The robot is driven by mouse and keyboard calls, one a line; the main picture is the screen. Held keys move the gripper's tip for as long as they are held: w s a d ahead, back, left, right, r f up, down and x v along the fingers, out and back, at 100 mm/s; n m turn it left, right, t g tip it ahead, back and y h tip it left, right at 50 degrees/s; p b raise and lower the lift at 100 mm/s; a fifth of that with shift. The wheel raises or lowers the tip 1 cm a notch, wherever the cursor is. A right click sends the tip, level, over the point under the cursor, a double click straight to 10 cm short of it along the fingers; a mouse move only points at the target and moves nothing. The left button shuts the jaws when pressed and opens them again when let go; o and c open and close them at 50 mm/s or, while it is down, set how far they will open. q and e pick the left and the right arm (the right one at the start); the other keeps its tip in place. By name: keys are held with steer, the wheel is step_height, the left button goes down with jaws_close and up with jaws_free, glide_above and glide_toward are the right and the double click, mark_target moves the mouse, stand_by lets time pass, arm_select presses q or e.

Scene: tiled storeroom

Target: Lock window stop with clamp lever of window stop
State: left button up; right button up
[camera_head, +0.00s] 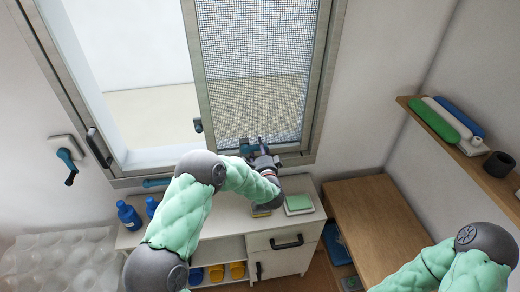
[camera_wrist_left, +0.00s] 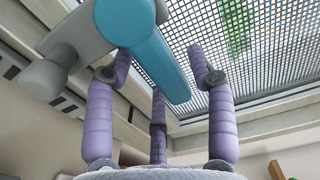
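The window stop sits at the lower edge of the mesh-covered sash. Its teal clamp lever (camera_head: 246,147) shows just left of my left gripper (camera_head: 262,146). In the left wrist view the teal lever (camera_wrist_left: 150,52) is large and slants down to the right from a grey stop body (camera_wrist_left: 48,72). The purple fingers of my left gripper (camera_wrist_left: 163,75) are spread apart, with the lever's free end in front of them and between the two outer ones. I cannot tell whether any finger touches it. My right gripper is outside the view; only my right arm shows.
A white cabinet (camera_head: 288,262) stands below the window, with blue bottles (camera_head: 129,215) and a sponge-like block (camera_head: 299,204) on top. A wooden table (camera_head: 375,225) and wall shelf (camera_head: 480,165) are at right. A crank handle (camera_head: 68,163) is on the left wall.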

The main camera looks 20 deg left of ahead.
arm_select(q)
steer(key=shift+a+r, duration=0.1)
steer(key=shift+r, duration=0.05)
steer(key=r+n+b, duration=0.1)
steer(key=n, duration=0.1)
steer(key=r+n+b, duration=0.1)
steer(key=n, duration=0.1)
steer(key=shift+a, duration=0.1)
steer(key=r+n+b, duration=0.1)
steer(key=n+b, duration=0.1)
steer(key=a+r+n+b, duration=0.1)
steer(key=n+b, duration=0.2)
steer(key=s+r+n+b, duration=0.1)
steer(key=n+b, duration=0.1)
steer(key=n, duration=0.1)
steer(key=shift+a+b, duration=0.35)
steer(key=shift+a, duration=0.05)
steer(key=p+v, duration=0.2)
steer(key=v, duration=0.9)
steer(key=s+d+f+g+h, duration=0.2)
steer(key=f, duration=0.7)
steer(key=s+d+f+g+h, duration=0.2)
steer(key=f+h, duration=0.1)
steer(key=f, duration=0.7)
steer(key=s+d+f+g+h+b, duration=0.1)
steer(key=s+f+g+h, duration=0.1)
steer(key=f, duration=0.8)
steer(key=shift+s+d+f+h, duration=0.1)
steer(key=shift+d+h, duration=0.3)
steer(key=shift+h, duration=0.3)
